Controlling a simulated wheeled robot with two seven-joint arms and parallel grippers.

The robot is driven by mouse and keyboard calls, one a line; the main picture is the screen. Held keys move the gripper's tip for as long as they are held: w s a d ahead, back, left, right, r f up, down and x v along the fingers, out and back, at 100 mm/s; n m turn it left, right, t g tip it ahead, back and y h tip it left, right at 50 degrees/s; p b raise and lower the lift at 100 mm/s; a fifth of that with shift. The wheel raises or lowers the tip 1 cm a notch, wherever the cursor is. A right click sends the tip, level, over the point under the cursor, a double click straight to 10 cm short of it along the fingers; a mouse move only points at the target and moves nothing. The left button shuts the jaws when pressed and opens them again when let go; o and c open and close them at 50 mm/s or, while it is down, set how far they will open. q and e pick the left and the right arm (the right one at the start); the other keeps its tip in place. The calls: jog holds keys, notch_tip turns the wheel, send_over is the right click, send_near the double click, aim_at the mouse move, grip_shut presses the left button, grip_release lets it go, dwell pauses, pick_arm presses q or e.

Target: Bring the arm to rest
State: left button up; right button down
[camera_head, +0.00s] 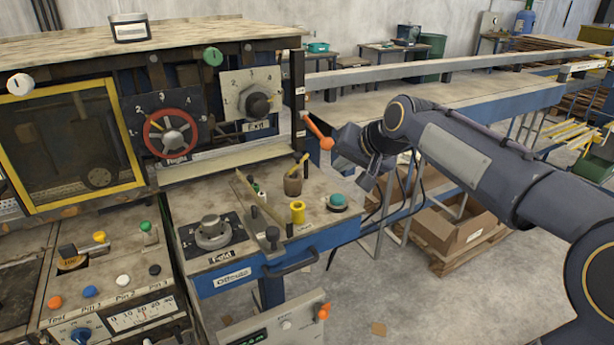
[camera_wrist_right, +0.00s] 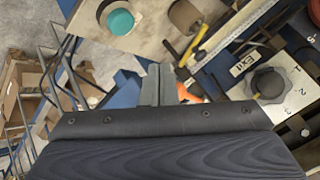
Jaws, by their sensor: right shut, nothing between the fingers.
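My right arm comes in from the right in the head view. Its gripper (camera_head: 366,182) hangs in the air to the right of the machine's front, past the corner of the blue-edged control table. In the right wrist view the gripper's fingers (camera_wrist_right: 158,84) are together with nothing between them. An orange-handled lever (camera_head: 318,132) on the machine's right post is just left of the gripper, and an orange part of it (camera_wrist_right: 187,94) shows behind the fingers in the wrist view. I cannot tell from these views exactly how far apart they are. My left gripper is not in view.
The control table (camera_head: 318,242) carries a teal button (camera_head: 337,201), a yellow cylinder (camera_head: 297,212) and a brown cup (camera_head: 293,186). An Exit knob (camera_head: 258,105) is on the machine front. A blue conveyor frame (camera_head: 480,105) runs behind my arm. Cardboard boxes (camera_head: 462,230) stand below it.

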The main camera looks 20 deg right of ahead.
jog(key=s+a+f+n+g, duration=0.1)
jog(key=s+a+f, duration=0.3)
jog(key=s, duration=0.5)
jog(key=s+a+f+n+g+y, duration=0.1)
jog(key=s+a+f+n, duration=0.1)
jog(key=s+f, duration=0.5)
jog(key=s+a+f+n+g+y, duration=0.1)
jog(key=s+a+f, duration=0.4)
jog(key=s, duration=0.7)
jog(key=shift+a+f+n, duration=0.35)
jog(key=shift+f+n, duration=0.05)
jog(key=shift+n, duration=0.3)
